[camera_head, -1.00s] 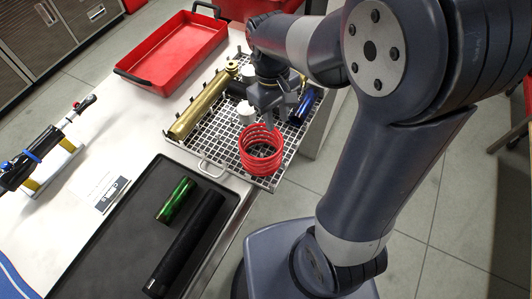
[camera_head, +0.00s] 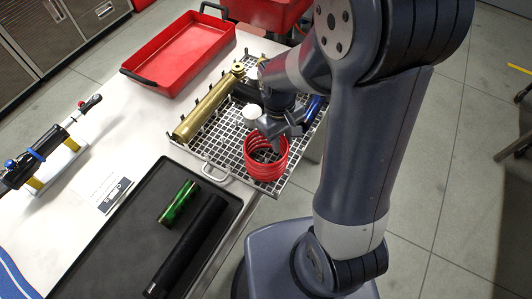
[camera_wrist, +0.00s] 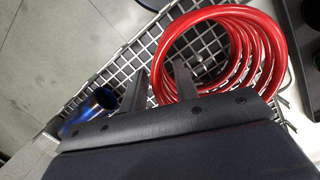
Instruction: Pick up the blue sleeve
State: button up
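The blue sleeve (camera_head: 315,106) lies in the wire basket (camera_head: 214,170) at its right side, partly hidden by my arm in the head view. In the wrist view the blue sleeve (camera_wrist: 91,110) is left of my fingers, its open end showing and its lower part hidden by the gripper body. My gripper (camera_head: 279,143) is low over the red coil spring (camera_head: 266,163). In the wrist view my gripper (camera_wrist: 161,85) has its two fingers apart with nothing seen held between them. The right finger overlaps the spring's near left edge; contact cannot be told.
A brass tube (camera_head: 205,108) and a white cap (camera_head: 252,113) are in the basket. A black tray (camera_head: 130,215) holds a green sleeve (camera_head: 178,202) and a black tube (camera_head: 187,247). A red tray (camera_head: 180,52) stands behind. A shock absorber (camera_head: 45,150) rests at left.

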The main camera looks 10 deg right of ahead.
grip_shut()
dwell(1.2)
